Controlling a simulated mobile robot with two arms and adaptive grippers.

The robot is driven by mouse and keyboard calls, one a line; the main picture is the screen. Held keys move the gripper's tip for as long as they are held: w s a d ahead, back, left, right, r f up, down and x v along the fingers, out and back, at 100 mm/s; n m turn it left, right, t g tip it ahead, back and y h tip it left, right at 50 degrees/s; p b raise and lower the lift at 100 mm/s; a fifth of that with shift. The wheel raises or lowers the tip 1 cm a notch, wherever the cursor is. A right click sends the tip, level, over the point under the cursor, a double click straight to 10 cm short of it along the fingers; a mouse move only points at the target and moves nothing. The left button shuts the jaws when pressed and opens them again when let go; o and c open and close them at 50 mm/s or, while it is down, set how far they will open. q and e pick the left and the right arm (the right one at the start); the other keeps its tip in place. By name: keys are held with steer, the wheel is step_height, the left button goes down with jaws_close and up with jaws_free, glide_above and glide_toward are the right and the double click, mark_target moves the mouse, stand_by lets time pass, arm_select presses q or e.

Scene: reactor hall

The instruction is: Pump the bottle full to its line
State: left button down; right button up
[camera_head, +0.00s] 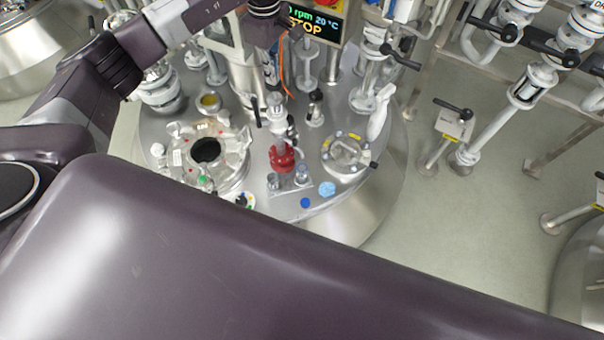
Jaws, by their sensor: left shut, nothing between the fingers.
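My left gripper (281,36) is at the top centre, at the end of the arm from the left, seen from above in front of the display. It is shut and empty. It is apart from the red-based fitting (283,157) with a metal upper part, which stands on the round steel top; I cannot tell if this is the pump. Two small clear vessels, one on the left (273,182) and one on the right (302,176), stand just in front of it. Either may be the bottle; no fill line or level can be made out. My right gripper is not in view.
The round steel top (240,115) is crowded with an open port (206,151), a round sight glass (347,154), upright pipes and a white handle-like part (380,112).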

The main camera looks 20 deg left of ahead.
arm_select(q)
steer(key=shift+f+b, duration=1.3)
steer(key=shift+f, duration=0.6)
steer(key=shift+r+p, duration=1.85)
steer(key=shift+r, duration=1.2)
steer(key=shift+f, duration=0.2)
